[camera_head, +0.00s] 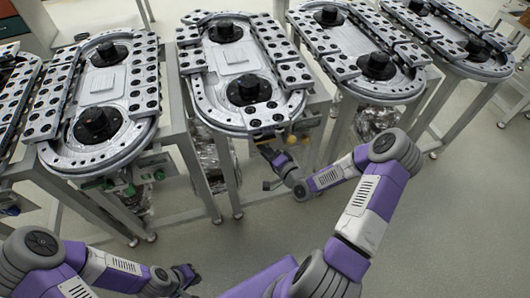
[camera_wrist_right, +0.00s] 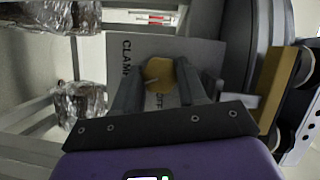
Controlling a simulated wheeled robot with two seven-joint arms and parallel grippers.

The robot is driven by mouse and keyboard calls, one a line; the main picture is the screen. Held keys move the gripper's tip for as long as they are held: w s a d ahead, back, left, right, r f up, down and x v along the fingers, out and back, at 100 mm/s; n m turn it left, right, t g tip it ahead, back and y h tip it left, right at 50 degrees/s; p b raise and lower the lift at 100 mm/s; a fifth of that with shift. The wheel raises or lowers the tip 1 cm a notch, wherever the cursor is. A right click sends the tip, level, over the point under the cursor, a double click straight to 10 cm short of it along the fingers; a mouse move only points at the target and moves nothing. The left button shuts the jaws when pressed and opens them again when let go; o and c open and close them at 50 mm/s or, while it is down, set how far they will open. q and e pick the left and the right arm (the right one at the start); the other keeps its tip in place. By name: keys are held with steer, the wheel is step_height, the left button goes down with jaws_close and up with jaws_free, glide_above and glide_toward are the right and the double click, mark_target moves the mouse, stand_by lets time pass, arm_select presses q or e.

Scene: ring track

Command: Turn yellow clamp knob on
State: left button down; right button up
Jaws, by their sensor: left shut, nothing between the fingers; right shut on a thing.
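The yellow clamp knob (camera_wrist_right: 159,73) sits on a grey panel (camera_wrist_right: 185,52) lettered "CLAMP" and "OFF" in the right wrist view. My right gripper (camera_wrist_right: 160,85) is shut on the knob, one finger on each side of it. In the head view my right gripper (camera_head: 272,155) reaches under the front end of the middle ring track (camera_head: 235,118), where a small yellow spot (camera_head: 292,140) shows. My left gripper (camera_head: 187,275) is shut and empty, low at the bottom left, away from the tracks.
Other ring tracks stand to the left (camera_head: 95,150) and right (camera_head: 375,88) on grey frames. Foil-wrapped parts (camera_wrist_right: 78,100) hang beside the panel. A yellow-brown bar (camera_wrist_right: 285,88) lies right of the knob. The floor in front is clear.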

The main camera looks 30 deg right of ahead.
steer(key=m+t, duration=0.1)
steer(key=m, duration=0.1)
steer(key=m+t+b, duration=0.1)
steer(key=m, duration=0.1)
steer(key=shift+f+m+y, duration=0.15)
steer(key=shift+m+y, duration=0.15)
steer(key=shift+m, duration=0.1)
steer(key=shift+m+b, duration=0.3)
steer(key=o, duration=1.1)
steer(key=shift+c, duration=0.2)
steer(key=shift+s, duration=0.1)
steer(key=s+d+p, duration=0.1)
steer(key=s, duration=0.6)
steer(key=shift+s+f, duration=0.2)
steer(key=shift+f, duration=0.1)
